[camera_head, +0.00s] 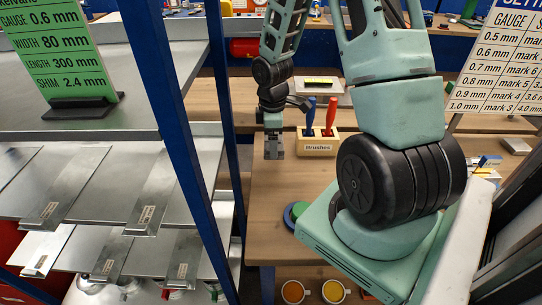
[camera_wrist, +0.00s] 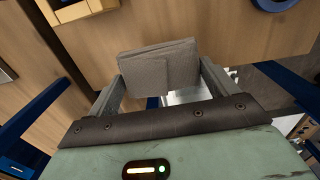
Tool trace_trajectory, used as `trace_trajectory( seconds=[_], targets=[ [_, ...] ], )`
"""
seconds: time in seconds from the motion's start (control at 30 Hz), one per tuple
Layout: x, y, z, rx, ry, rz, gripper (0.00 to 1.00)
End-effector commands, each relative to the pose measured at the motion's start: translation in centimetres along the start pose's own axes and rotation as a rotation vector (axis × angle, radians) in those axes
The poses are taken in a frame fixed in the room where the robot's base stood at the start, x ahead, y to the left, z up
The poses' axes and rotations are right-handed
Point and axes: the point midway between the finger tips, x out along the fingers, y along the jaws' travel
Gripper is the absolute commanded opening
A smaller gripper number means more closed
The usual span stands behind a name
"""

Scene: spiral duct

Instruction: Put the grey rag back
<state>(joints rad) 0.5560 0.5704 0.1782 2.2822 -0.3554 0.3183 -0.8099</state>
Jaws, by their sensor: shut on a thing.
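The grey rag (camera_wrist: 160,66) is a folded grey pad in the wrist view. It sits between the two fingers of my gripper (camera_wrist: 162,80), which is shut on it. In the head view my gripper (camera_head: 273,143) points down over the wooden table (camera_head: 275,205), left of the brush holder. The grey rag is too small there to tell clearly from the fingers. From these views I cannot tell how high it is above the table.
A wooden holder (camera_head: 318,146) marked "Brushes", with blue and red brushes, stands close right of my gripper. A blue post (camera_head: 178,120) and metal shelves (camera_head: 120,110) with grey sheets lie to the left. Blue and green round things (camera_head: 297,213) and two cups (camera_head: 293,291) are nearer.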

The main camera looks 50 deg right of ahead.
Motion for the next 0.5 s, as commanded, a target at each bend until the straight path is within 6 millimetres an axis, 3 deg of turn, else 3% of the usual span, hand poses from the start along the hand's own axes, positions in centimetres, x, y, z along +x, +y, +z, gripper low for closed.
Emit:
trace_trajectory(
  seconds=[0.1, 0.5],
  targets=[
    [2.0, -0.1, -0.1, -0.003, -0.002, -0.003, 0.61],
    [6.4, -0.1, -0.1, -0.001, -0.001, -0.002, 0.61]
  ],
)
